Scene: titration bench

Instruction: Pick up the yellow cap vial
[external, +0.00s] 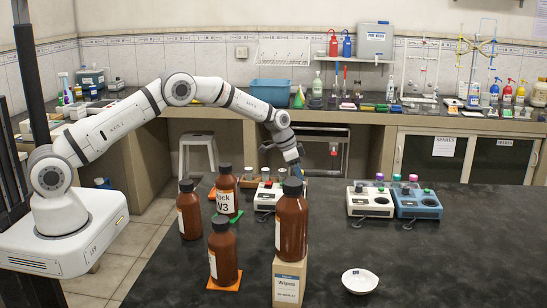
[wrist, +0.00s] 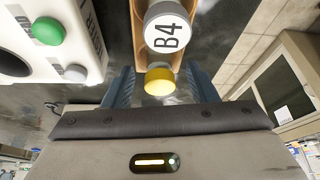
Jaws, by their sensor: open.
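The yellow cap vial (wrist: 159,80) shows in the wrist view as a yellow cap at the near end of a wooden rack (wrist: 141,14). My gripper (wrist: 161,84) is open, with one blue finger on each side of the cap and a gap on both sides. I cannot tell how far down the fingers reach; the vial's body is hidden below its cap. A grey cap vial marked B4 (wrist: 167,30) stands just beyond it in the same rack. In the external view my gripper (external: 295,166) is at the back of the dark bench, and the yellow cap cannot be made out.
A white device with a green button (wrist: 48,31) is left of the rack in the wrist view. Brown bottles (external: 292,222) stand in front of my gripper in the external view, one on a wipes box (external: 288,282). A white dish (external: 359,281) is at front right.

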